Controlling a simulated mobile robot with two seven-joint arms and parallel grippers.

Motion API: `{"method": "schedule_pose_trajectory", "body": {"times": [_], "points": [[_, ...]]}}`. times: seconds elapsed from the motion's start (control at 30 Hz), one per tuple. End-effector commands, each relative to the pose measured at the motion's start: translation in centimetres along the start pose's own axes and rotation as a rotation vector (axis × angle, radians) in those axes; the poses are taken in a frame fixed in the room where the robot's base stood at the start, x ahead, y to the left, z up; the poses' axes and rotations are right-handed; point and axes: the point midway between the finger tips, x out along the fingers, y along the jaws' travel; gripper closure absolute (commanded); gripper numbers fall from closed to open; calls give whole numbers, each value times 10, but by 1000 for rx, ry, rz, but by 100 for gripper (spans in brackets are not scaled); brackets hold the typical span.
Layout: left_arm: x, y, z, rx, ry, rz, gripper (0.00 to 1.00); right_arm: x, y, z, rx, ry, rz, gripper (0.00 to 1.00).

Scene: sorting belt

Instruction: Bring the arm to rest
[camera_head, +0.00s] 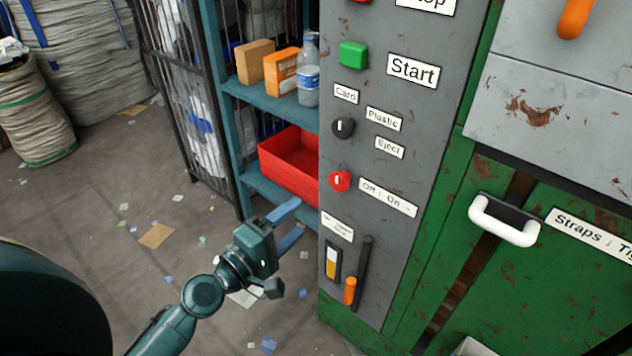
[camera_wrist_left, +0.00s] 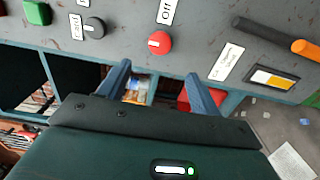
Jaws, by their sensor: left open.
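My left gripper (camera_head: 290,224) is in the lower middle of the head view, its arm coming in from the lower left. Its two blue fingers are apart with nothing between them. It is beside the left edge of the grey control panel (camera_head: 357,215), below the red tray. In the left wrist view the open fingers (camera_wrist_left: 160,88) point toward the panel face, below the red knob (camera_wrist_left: 160,43). My right gripper is not in view.
The panel carries a green Start button (camera_head: 353,54), a black selector (camera_head: 343,127) and an orange-tipped lever (camera_head: 350,290). A blue shelf (camera_head: 240,92) holds boxes, a bottle and a red tray (camera_head: 263,167). Sacks (camera_head: 35,120) stand left; littered floor lies open between.

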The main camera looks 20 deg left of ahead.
Motion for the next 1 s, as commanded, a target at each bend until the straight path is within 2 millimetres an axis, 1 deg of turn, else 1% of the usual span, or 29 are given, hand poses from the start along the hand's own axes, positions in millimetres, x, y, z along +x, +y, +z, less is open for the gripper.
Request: {"method": "schedule_pose_trajectory", "body": {"times": [0.17, 0.27, 0.37, 0.5, 0.6, 0.67, 0.8, 0.83, 0.87, 1.0], "points": [[-2, -2, 3, 28, -3, -9, 36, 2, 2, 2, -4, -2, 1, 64], [-11, -11, 16, 143, -16, -40, 36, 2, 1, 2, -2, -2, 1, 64], [-27, -24, 38, 362, -44, -93, 36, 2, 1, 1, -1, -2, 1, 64], [-55, -39, 69, 744, -99, -174, 36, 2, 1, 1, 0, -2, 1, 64], [-74, -46, 84, 991, -138, -221, 36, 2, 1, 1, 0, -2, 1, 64], [-84, -48, 92, 1126, -161, -246, 36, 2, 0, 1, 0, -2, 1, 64], [-105, -49, 104, 1420, -211, -300, 36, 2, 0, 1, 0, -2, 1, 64], [-106, -41, 104, 1458, -220, -310, 36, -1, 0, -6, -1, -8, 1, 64], [-104, -31, 103, 1452, -229, -319, 36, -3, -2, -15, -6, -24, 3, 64], [-102, -20, 103, 1459, -281, -372, 36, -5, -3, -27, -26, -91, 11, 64]]}}
